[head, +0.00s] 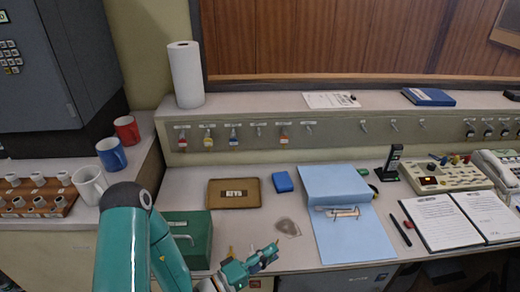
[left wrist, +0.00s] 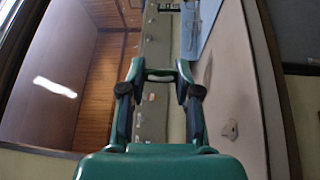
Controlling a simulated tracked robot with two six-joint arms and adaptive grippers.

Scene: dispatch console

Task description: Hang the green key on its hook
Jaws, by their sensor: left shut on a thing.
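My left gripper (head: 268,254) is low over the front of the desk, right of the green box. In the left wrist view its fingers (left wrist: 160,80) are closed on a small pale and green piece (left wrist: 160,74), which I take to be the green key; its shape is mostly hidden. A row of hooks runs along the front face of the raised ledge. A red-tagged key (head: 182,143), a yellow one (head: 208,140), a blue one (head: 234,139) and another red one (head: 284,139) hang there. A hook (head: 259,130) between the blue and red keys looks empty. My right gripper is out of view.
The green box (head: 188,238) stands at the desk's left. A paper roll (head: 187,75) stands on the ledge. Mugs (head: 90,184) are at left.

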